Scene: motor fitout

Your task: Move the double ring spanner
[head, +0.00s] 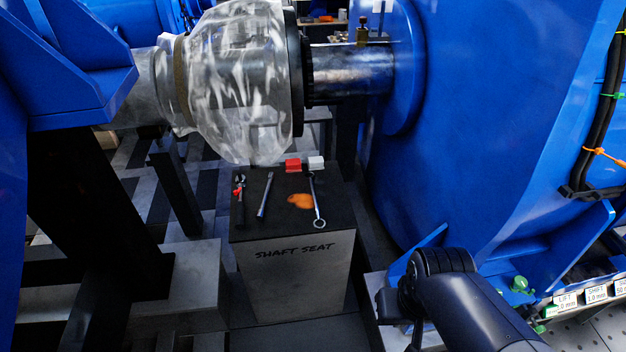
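The double ring spanner (317,199) is a slim silver tool lying near the right side of the dark top of a block marked "SHAFT SEAT". My dark arm rises from the bottom right of the head view, to the right of the block and apart from the spanner. What I see of my gripper (389,305) is a dark part at the arm's left side; its fingers are not clear. Nothing shows in its grasp.
A plastic-wrapped shaft (240,80) overhangs the back; a blue housing (480,120) stands right.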

